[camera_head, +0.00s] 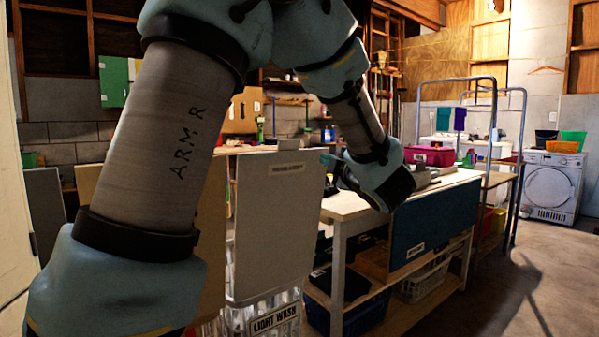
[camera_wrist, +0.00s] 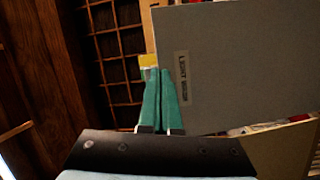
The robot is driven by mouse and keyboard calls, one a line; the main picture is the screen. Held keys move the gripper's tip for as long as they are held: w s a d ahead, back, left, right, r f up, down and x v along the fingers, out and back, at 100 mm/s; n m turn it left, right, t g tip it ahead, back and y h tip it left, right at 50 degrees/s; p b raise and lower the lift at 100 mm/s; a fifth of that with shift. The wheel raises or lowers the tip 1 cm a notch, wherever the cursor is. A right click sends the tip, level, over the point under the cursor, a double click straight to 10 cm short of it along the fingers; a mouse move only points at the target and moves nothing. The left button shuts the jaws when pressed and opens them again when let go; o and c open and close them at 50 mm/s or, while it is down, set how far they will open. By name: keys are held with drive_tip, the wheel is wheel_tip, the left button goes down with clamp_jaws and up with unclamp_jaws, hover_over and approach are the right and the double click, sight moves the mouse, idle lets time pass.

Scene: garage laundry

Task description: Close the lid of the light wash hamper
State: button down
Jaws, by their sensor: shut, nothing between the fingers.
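The light wash hamper (camera_head: 262,301) stands low in the middle of the head view, a pale, see-through basket with a LIGHT WASH label on its front. Its lid (camera_head: 275,225) is open, a flat grey panel standing upright above the basket. In the wrist view the lid (camera_wrist: 245,60) fills the upper right, with its small label near the left edge. My gripper (camera_head: 325,160) is at the lid's upper right edge in the head view. In the wrist view the gripper's green fingers (camera_wrist: 158,72) are together and empty, overlapping the lid's edge. I cannot tell whether they touch it.
A white worktable (camera_head: 440,185) stands right of the hamper, with a blue panel (camera_head: 432,225) on its side and baskets below. A tan panel (camera_head: 211,270) stands left of the lid. The floor (camera_head: 490,295) at right is clear. A washer (camera_head: 551,188) stands behind.

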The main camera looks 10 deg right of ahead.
drive_tip(key=s+n+y+b, duration=0.2)
drive_tip(key=s+n+y, duration=0.3)
drive_tip(key=n+y, duration=0.1)
drive_tip(key=p, duration=0.3)
approach(290, 145)
drive_tip(key=x, duration=0.7)
drive_tip(key=shift+s, duration=0.1)
